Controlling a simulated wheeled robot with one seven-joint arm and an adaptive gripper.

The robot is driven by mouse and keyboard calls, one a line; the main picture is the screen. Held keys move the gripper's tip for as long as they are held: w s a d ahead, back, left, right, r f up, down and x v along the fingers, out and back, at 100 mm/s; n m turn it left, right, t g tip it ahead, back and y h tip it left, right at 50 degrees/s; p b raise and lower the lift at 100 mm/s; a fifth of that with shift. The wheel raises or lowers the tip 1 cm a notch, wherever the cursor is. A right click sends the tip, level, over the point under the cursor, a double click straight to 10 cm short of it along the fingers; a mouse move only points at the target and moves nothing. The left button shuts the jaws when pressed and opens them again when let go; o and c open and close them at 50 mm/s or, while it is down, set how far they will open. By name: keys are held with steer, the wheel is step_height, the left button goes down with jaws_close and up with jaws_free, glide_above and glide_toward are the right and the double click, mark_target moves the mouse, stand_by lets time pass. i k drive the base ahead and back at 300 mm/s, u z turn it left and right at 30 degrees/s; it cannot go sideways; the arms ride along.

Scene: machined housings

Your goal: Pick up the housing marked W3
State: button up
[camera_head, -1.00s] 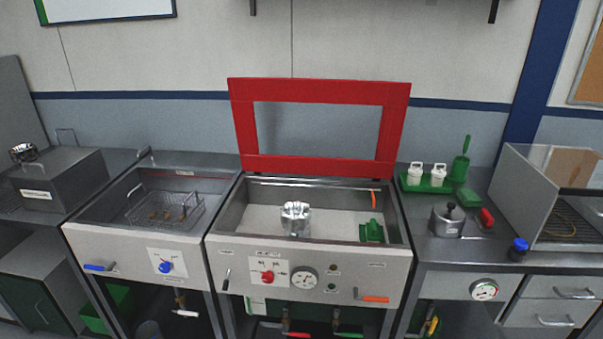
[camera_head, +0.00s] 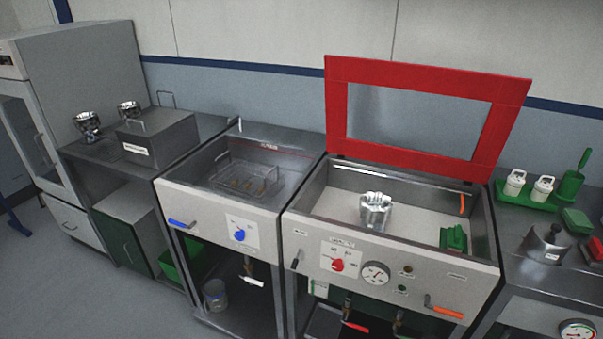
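Three shiny metal housings are in view. One housing (camera_head: 375,211) stands in the open basin with the red-framed lid. Two more, a nearer housing (camera_head: 88,125) and a farther housing (camera_head: 129,111), stand on the left counter beside a grey lidded box. The markings on all three are too small to read, so I cannot tell which is W3. My gripper is not in view.
The red-framed lid (camera_head: 338,112) stands raised behind the basin (camera_head: 310,203). A sink with a wire basket (camera_head: 246,180) is left of it. The grey box (camera_head: 160,138) takes up much of the left counter (camera_head: 92,158). Open floor (camera_head: 75,285) lies at lower left.

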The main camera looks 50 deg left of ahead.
mark_target(373, 218)
steer(key=u, duration=1.5)
